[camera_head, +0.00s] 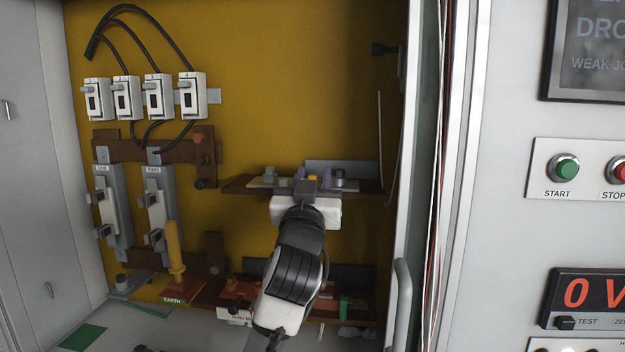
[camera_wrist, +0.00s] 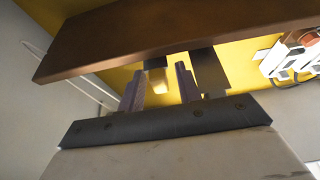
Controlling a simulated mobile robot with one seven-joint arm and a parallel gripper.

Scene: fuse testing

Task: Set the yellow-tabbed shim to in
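The yellow tab of the shim (camera_head: 313,177) shows at the wooden shelf's front edge in the head view. In the wrist view the yellow tab (camera_wrist: 157,82) is between my two purple fingers, below the brown shelf edge. My gripper (camera_head: 312,174) is at the shelf with its fingers apart, one on each side of the tab. In the wrist view my gripper (camera_wrist: 160,70) shows a small gap between the right finger and the tab; contact on the left cannot be told. The rest of the shim is hidden.
The brown shelf (camera_head: 238,187) carries grey metal fittings. Below it is a lower board with red and green parts. Fuse carriers and a yellow handle (camera_head: 175,250) stand at the left. The cabinet's door edge (camera_head: 410,180) bounds the right; the yellow back panel above is mostly bare.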

